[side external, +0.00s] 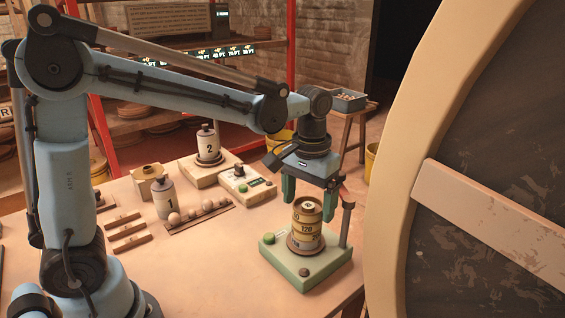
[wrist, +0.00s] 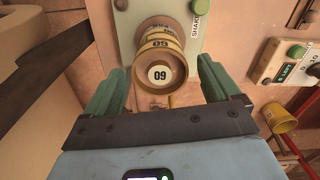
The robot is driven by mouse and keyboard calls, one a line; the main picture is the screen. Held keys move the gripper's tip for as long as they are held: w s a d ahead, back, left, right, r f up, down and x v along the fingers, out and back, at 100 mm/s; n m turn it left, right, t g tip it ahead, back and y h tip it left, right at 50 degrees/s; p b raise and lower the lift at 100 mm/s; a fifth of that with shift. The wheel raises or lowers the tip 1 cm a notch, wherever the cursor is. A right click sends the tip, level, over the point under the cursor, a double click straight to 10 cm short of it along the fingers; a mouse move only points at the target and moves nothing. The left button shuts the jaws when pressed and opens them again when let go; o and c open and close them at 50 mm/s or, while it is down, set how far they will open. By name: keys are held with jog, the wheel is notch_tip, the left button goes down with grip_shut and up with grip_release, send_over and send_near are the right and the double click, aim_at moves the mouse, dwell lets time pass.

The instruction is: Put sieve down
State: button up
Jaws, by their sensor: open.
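A stack of yellow sieves (side external: 306,228) stands upright on the pale green shaker base (side external: 318,268); one sieve in it is marked 120. In the wrist view the top sieve (wrist: 160,72) faces the camera with a white disc that reads 60, seen upside down. My gripper (side external: 309,203) is right above the stack, pointing down. Its green fingers are apart, one on each side of the top sieve, and hold nothing. In the wrist view my gripper (wrist: 160,85) shows a gap on both sides of the sieve.
A post (side external: 347,225) rises from the shaker's back right corner, close to my gripper. A large round wheel (side external: 430,130) fills the right side.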

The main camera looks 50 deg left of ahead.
notch_tip(320, 180, up, 12)
jog(key=m+t, duration=0.2)
jog(key=t, duration=0.5)
send_near(308, 205)
jog(key=s+a+f, duration=0.4)
jog(key=a+f, duration=0.1)
jog(key=f, duration=0.1)
jog(key=shift+w+d+r, duration=0.1)
jog(key=shift+d+r, duration=0.05)
jog(key=shift+d, duration=0.05)
dwell(0.6)
